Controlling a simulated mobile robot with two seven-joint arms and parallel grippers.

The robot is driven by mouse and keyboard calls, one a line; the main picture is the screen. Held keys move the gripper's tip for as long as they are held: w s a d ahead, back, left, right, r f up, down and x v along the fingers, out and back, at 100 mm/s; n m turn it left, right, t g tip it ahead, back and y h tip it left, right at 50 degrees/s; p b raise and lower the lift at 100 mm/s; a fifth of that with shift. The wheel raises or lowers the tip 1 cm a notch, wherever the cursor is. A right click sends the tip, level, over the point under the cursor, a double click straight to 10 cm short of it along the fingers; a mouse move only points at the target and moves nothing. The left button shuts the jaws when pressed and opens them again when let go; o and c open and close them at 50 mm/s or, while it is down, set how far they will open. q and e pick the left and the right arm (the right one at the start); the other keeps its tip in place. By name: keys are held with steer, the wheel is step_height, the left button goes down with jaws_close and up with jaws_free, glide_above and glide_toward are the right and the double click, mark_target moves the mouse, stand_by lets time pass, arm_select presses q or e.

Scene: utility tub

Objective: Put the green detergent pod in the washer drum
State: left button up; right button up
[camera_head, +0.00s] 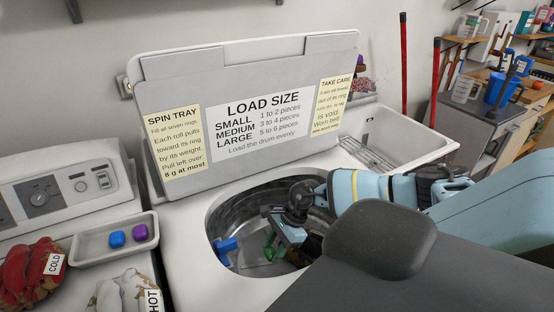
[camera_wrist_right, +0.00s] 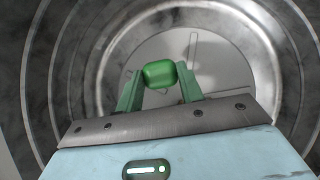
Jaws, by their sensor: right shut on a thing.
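The green detergent pod (camera_wrist_right: 160,74) is between the green fingertips of my right gripper (camera_wrist_right: 160,80) in the right wrist view, and the gripper is shut on it. In the head view my right gripper (camera_head: 272,246) reaches down into the open washer drum (camera_head: 240,207); the pod is hard to tell from the green fingers there. The drum's ribbed metal wall and round floor (camera_wrist_right: 213,50) show beyond the pod, which is held above that floor. My left gripper is not in view.
A blue object (camera_head: 226,250) shows inside the drum at its left; I cannot tell what it is. The raised lid (camera_head: 190,95) carries signs. A tray (camera_head: 85,250) at left holds a blue pod (camera_head: 117,239) and a purple pod (camera_head: 140,232). A sink basin (camera_head: 400,130) stands behind right.

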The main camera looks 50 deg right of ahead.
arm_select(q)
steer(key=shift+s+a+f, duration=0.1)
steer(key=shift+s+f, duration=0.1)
arm_select(e)
steer(key=shift+f, duration=2.95)
arm_select(q)
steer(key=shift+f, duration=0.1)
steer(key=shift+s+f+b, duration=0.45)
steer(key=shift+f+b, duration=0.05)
steer(key=shift+b, duration=0.05)
arm_select(e)
steer(key=shift+f, duration=0.6)
steer(key=o, duration=0.9)
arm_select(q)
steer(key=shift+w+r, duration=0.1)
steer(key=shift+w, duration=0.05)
arm_select(e)
steer(key=shift+o, duration=0.2)
steer(key=shift+r, duration=0.1)
